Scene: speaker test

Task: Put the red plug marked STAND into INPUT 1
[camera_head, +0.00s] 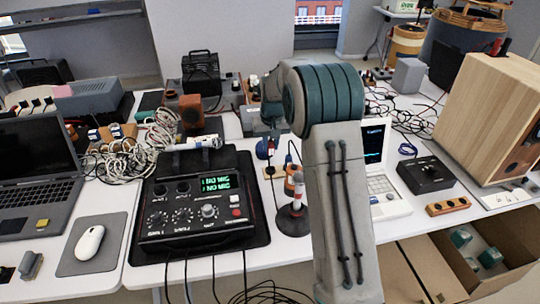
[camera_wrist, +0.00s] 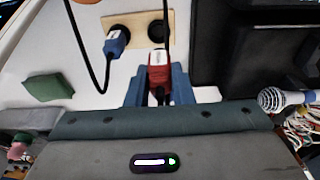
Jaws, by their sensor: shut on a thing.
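In the wrist view my gripper (camera_wrist: 158,92) is shut on a red plug (camera_wrist: 158,77) with a white label; the lettering is too small to read. Just beyond it is a wooden plate (camera_wrist: 138,20) with two black round sockets. A blue plug (camera_wrist: 115,43) with a black cable is at the left socket; the right socket (camera_wrist: 157,32) looks empty. In the head view the wooden plate (camera_head: 268,172) is partly visible right of the black mixer box (camera_head: 197,215), which shows NO MIC twice and has two dark jacks.
In the head view an orange-and-white item on a round black base (camera_head: 293,220) stands beside the mixer. A laptop (camera_head: 36,165), white cable tangle (camera_head: 130,158) and white computer (camera_head: 380,185) flank it.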

